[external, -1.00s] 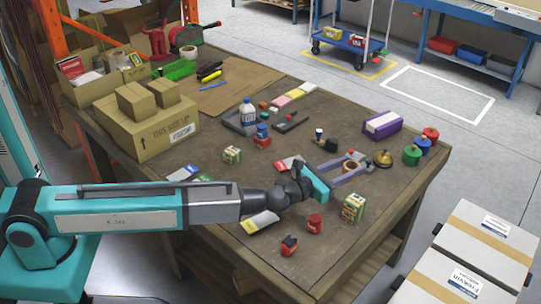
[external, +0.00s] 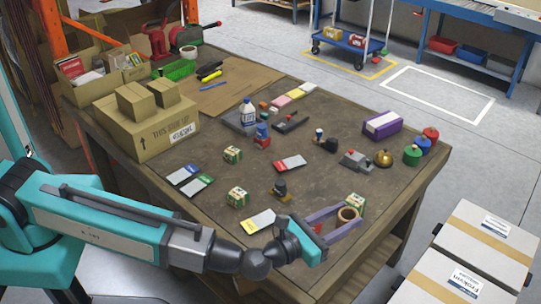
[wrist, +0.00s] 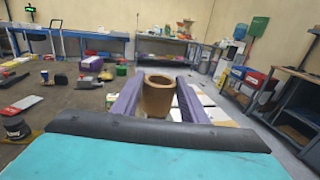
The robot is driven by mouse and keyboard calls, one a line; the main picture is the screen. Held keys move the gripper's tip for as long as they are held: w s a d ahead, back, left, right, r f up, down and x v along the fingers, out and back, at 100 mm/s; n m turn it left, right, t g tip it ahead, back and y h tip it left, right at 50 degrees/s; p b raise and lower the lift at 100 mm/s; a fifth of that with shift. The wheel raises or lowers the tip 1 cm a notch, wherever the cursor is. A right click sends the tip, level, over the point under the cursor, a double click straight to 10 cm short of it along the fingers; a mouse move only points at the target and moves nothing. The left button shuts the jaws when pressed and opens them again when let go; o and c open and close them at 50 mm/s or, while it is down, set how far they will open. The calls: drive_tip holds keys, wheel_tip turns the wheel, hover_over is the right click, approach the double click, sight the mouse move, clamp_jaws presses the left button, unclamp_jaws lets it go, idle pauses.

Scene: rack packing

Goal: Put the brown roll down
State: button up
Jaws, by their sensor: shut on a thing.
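The brown roll (external: 347,213) is a short hollow cylinder held upright between the purple fingers of my gripper (external: 348,217). In the wrist view the roll (wrist: 157,97) stands between both fingers, with its open top showing. In the external view it appears over the front right part of the brown table (external: 330,185). I cannot tell how high the roll is above the surface. A small green and cream box (external: 356,201) is close behind it in the picture and partly hidden.
A white and yellow card (external: 258,221) and a dark jar (external: 281,189) lie left of my gripper. A brass bell (external: 383,158) and a grey block (external: 355,160) stand behind it. Pale cartons (external: 465,255) stand off the table at right. Bare tabletop shows around (external: 320,185) the middle.

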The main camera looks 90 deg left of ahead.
drive_tip(key=s+d+n+g+y+p, duration=0.2)
drive_tip(key=s+n+g+y+p, duration=0.2)
drive_tip(key=s, duration=0.9)
drive_tip(key=s+a+f+m+t+h+p, duration=0.2)
drive_tip(key=s+f+p, duration=0.5)
drive_tip(key=f, duration=0.5)
drive_tip(key=shift+s+a+f+m+t+h, duration=0.15)
drive_tip(key=shift+s+f+m+t+h, duration=0.2)
drive_tip(key=shift+m+t, duration=0.2)
drive_tip(key=shift+w+f+b, duration=0.15)
drive_tip(key=shift+w+b, duration=0.6)
drive_tip(key=shift+b, duration=0.3)
drive_tip(key=w+b, duration=0.3)
drive_tip(key=b, duration=0.1)
drive_tip(key=w+b, duration=0.3)
drive_tip(key=b, duration=0.1)
drive_tip(key=w+b, duration=0.3)
drive_tip(key=b, duration=0.2)
drive_tip(key=shift+a+f, duration=0.15)
drive_tip(key=shift+f, duration=0.25)
drive_tip(key=shift+w+b, duration=0.25)
drive_tip(key=shift+b, duration=0.45)
drive_tip(key=w+b, duration=0.2)
drive_tip(key=b, duration=0.7)
drive_tip(key=shift+w+f, duration=0.1)
